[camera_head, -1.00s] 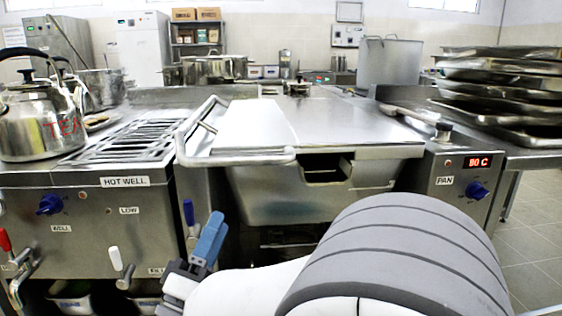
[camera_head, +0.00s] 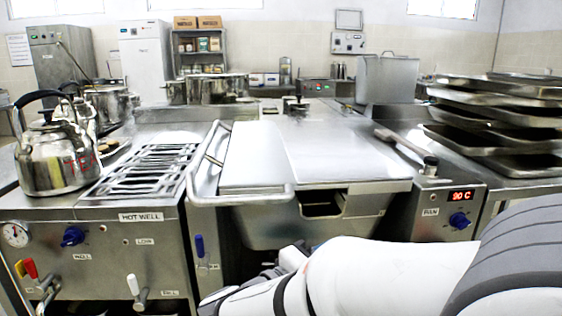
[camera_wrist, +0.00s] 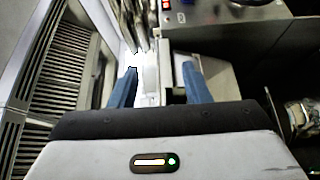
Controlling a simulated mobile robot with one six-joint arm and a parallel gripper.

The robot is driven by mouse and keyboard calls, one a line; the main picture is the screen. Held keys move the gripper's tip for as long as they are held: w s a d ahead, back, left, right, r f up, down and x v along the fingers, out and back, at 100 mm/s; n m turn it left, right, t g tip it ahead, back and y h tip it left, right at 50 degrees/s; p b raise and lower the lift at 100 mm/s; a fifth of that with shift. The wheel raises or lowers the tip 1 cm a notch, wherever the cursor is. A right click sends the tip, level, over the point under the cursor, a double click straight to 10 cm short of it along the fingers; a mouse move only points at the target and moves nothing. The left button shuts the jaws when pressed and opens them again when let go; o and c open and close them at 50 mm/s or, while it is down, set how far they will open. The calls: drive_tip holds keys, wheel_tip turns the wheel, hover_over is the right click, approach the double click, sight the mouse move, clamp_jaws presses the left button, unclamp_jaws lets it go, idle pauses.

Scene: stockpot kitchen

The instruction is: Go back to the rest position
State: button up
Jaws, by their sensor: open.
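My gripper (camera_wrist: 160,85) shows in the wrist view with its two blue fingers apart and nothing held between them. In the head view my white arm lies low across the front of the pan unit, at the bottom right of centre. The gripper's fingertips are hidden there behind or below the arm.
The steel pan (camera_head: 300,155) with its lid and bar handle stands close in front. A kettle (camera_head: 55,160) sits left on the hot well counter (camera_head: 140,205). Stacked trays (camera_head: 500,115) stand right, beside the pan's control panel (camera_head: 448,212). Valve levers (camera_head: 200,250) stick out from the front.

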drive_tip(key=s+d+r+m+g+y+p, duration=0.3)
drive_tip(key=s+d+r+g+y+p, duration=0.25)
drive_tip(key=s+d+g+p, duration=0.6)
drive_tip(key=a+r+m+t+y+p, duration=0.3)
drive_tip(key=a+r+y+p, duration=0.2)
drive_tip(key=r+y+p, duration=0.4)
drive_tip(key=w+r+p, duration=0.1)
drive_tip(key=p, duration=0.4)
drive_tip(key=shift+a+r+m, duration=0.3)
drive_tip(key=shift+t, duration=0.25)
